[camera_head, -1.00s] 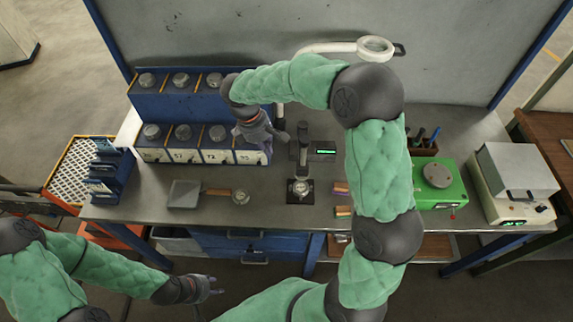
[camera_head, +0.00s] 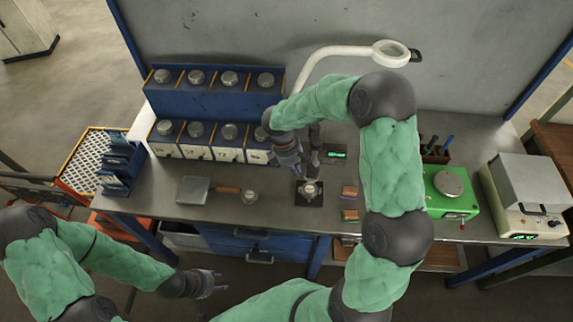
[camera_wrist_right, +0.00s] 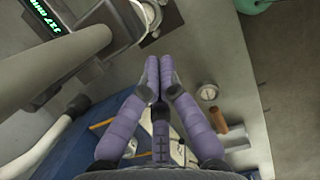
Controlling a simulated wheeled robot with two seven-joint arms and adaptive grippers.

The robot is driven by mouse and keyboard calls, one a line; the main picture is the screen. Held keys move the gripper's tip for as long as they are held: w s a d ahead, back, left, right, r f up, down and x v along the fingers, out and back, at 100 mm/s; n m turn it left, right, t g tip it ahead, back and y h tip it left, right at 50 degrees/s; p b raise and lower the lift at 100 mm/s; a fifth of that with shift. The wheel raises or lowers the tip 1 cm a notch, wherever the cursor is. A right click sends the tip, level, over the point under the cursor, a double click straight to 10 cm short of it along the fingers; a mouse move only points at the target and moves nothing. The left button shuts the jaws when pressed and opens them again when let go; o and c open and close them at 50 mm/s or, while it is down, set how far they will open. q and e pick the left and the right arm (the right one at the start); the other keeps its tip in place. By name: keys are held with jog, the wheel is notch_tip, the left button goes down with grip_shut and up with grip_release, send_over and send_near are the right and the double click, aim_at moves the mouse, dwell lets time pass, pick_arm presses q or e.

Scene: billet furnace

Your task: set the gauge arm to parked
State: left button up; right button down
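The gauge stands at the middle of the bench, with a dark column (camera_head: 314,138), a lit green readout (camera_head: 335,154) and a dark base plate carrying a round metal piece (camera_head: 310,188). In the right wrist view its readout (camera_wrist_right: 45,16) and thick grey parts fill the upper left. Which part is the swinging arm, and its setting, I cannot tell. My right gripper (camera_head: 291,166) is just left of the gauge; in the wrist view its purple fingertips (camera_wrist_right: 158,68) are together with nothing seen between them. My left gripper (camera_head: 214,282) is in front of the bench, empty, fingers apart.
A blue rack (camera_head: 215,103) with several knobbed bins stands left of the gauge. A wooden-handled scoop (camera_head: 194,190) and a small round piece (camera_head: 249,197) lie on the bench. A white lamp arm (camera_head: 335,52) arches behind. A green device (camera_head: 450,190) stands at right.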

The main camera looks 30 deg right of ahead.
jog(key=shift+s+d, duration=0.2)
jog(key=shift+d, duration=0.2)
jog(key=shift+s, duration=0.1)
